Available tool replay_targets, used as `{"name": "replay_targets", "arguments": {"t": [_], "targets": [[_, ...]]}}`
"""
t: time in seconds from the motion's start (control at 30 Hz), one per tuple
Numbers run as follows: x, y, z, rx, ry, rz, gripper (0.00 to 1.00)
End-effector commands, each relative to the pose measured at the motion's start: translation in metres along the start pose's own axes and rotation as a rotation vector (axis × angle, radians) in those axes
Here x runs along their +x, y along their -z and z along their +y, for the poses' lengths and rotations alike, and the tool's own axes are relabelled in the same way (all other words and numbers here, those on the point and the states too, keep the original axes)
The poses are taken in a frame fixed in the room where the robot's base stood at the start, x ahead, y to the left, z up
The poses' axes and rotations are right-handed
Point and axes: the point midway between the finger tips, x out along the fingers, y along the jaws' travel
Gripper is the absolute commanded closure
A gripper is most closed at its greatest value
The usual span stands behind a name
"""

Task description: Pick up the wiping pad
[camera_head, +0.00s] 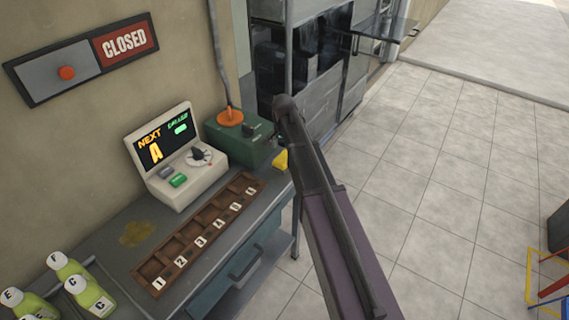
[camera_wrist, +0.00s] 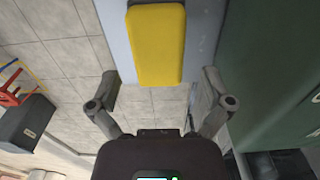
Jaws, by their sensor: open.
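The wiping pad is a yellow block with rounded corners. In the head view the pad (camera_head: 281,160) lies at the far right end of the grey counter, beside the green box, partly hidden by my arm. In the wrist view the pad (camera_wrist: 156,45) is at the top centre, on the grey counter top. My gripper (camera_wrist: 157,88) is open and empty in the wrist view, its fingers spread to either side and below the pad in the picture. The fingers appear apart from the pad. In the head view my arm reaches toward the counter's far end, and the fingertips are hidden.
The green box (camera_head: 238,140) with an orange-based cable stands close to the pad. A console with a screen (camera_head: 175,157), a numbered wooden tray (camera_head: 203,232), a brown stain (camera_head: 137,233) and several bottles (camera_head: 88,295) occupy the counter (camera_head: 105,237). Tiled floor lies open at right.

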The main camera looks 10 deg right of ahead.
Motion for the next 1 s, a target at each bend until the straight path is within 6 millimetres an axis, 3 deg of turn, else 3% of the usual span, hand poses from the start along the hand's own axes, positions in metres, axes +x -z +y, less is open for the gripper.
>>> {"name": "replay_targets", "arguments": {"t": [0.4,1.0], "targets": [[0.034,0.001,0.002,0.0,0.0,0.0,0.0],[0.038,0.001,0.002,0.0,0.0,0.0,0.0]]}}
